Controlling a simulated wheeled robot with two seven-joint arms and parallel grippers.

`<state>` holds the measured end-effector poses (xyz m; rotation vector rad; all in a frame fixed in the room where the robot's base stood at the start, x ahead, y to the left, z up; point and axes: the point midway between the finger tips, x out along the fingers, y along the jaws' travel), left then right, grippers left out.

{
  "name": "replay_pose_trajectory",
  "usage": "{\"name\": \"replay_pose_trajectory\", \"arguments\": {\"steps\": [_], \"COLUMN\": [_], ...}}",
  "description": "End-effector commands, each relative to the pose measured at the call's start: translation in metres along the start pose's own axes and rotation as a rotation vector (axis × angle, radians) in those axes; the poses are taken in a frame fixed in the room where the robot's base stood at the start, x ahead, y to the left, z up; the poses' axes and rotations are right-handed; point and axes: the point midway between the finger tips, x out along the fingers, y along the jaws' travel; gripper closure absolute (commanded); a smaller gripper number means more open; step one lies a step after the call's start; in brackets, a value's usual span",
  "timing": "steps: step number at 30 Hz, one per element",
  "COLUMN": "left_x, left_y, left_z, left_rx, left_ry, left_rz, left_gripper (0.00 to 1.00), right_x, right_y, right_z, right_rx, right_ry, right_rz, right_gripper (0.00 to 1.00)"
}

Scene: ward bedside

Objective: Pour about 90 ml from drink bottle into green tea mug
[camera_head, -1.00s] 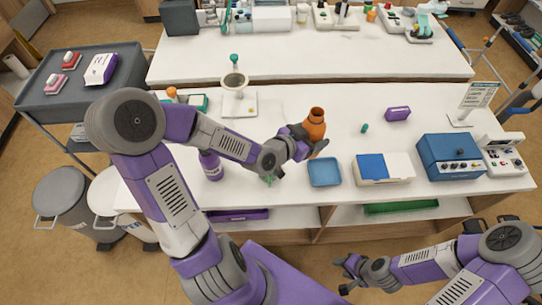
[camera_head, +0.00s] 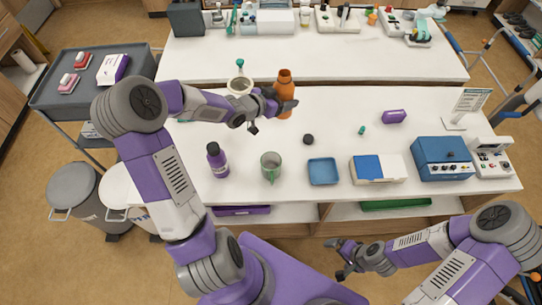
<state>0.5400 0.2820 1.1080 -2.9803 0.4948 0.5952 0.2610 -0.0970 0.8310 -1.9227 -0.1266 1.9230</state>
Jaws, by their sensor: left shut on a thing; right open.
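An orange bottle (camera_head: 285,82), which I take as the drink bottle, is held about upright by my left gripper (camera_head: 284,104), shut around its body. It is over the back part of the near table. Its top shows no cap. The green tea mug (camera_head: 271,168) stands upright near the front of the table, apart from the bottle and nearer to me. Its inside is too small to tell a level. My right gripper (camera_head: 342,258) is open and empty, low in front of the table at the right.
A purple bottle (camera_head: 217,160) stands left of the mug, and a blue tray (camera_head: 323,171) lies right of it. A small dark round piece (camera_head: 308,139) lies behind the tray. A blue-and-white box (camera_head: 378,168) and a blue device (camera_head: 442,162) are further right.

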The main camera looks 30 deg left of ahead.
Motion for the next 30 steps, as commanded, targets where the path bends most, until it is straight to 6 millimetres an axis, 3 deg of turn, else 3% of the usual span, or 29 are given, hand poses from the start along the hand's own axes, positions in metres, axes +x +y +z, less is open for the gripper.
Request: {"name": "replay_pose_trajectory", "arguments": {"steps": [8,11,21,30], "left_x": [-0.001,-0.004,-0.027,-0.040], "left_y": [-0.025,-0.033,-0.042,-0.042], "left_z": [0.009,0.021,0.087,0.112], "left_rx": [0.037,0.060,0.159,0.197], "left_ry": [0.000,-0.001,-0.002,0.002], "left_rz": [0.091,0.149,0.393,0.476], "left_gripper": [0.70,0.70,0.70,0.70], "right_x": [-0.029,-0.041,-0.078,-0.086], "right_y": [-0.011,-0.015,-0.029,-0.032], "right_z": [0.001,0.002,0.003,0.004], "right_rx": [0.000,0.000,0.000,0.000], "right_ry": [0.000,0.000,0.000,0.000], "right_rz": [0.000,0.000,0.000,0.000], "right_gripper": [0.00,0.00,0.00,0.00]}}
